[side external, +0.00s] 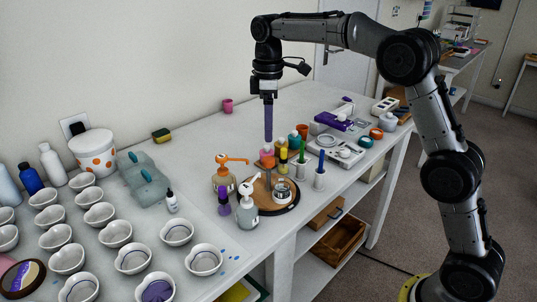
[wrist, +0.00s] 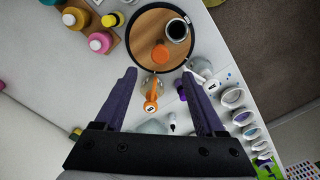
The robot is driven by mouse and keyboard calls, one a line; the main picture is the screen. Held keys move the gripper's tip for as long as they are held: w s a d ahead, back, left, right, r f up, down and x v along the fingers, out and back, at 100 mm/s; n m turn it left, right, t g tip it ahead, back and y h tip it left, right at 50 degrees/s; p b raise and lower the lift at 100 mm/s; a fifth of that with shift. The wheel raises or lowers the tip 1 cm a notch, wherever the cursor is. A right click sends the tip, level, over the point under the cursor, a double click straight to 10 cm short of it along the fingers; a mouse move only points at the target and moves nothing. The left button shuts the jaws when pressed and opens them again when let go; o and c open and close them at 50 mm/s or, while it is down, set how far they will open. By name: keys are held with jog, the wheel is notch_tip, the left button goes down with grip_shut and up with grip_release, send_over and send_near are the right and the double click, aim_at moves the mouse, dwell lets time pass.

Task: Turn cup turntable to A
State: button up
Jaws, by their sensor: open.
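The turntable is a round wooden disc with a black rim (side external: 291,207), near the table's front edge; in the wrist view (wrist: 140,22) it lies at the top. A small cup with dark contents (wrist: 177,30) stands at its upper right, also seen in the side view (side external: 282,191). An orange round knob (wrist: 160,53) rises from the disc. An orange-pump bottle (wrist: 151,91) and a white-pump bottle (wrist: 204,71) stand by the rim, each with a marked white disc; I cannot read the marks surely. My gripper (side external: 268,139) is open and empty, pointing down above the turntable area (wrist: 159,74).
Paint bottles on a wooden rack (wrist: 88,28) crowd one side of the turntable. A purple-capped bottle (side external: 223,201) stands close by. Several white bowls (side external: 133,259) fill the left of the table. The table behind the turntable (side external: 215,130) is mostly clear.

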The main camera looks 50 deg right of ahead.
aim_at(269, 158)
notch_tip(269, 158, down, 9)
jog(key=shift+r, duration=0.1)
jog(key=shift+c, duration=0.2)
grip_shut()
dwell(0.4)
dwell(1.1)
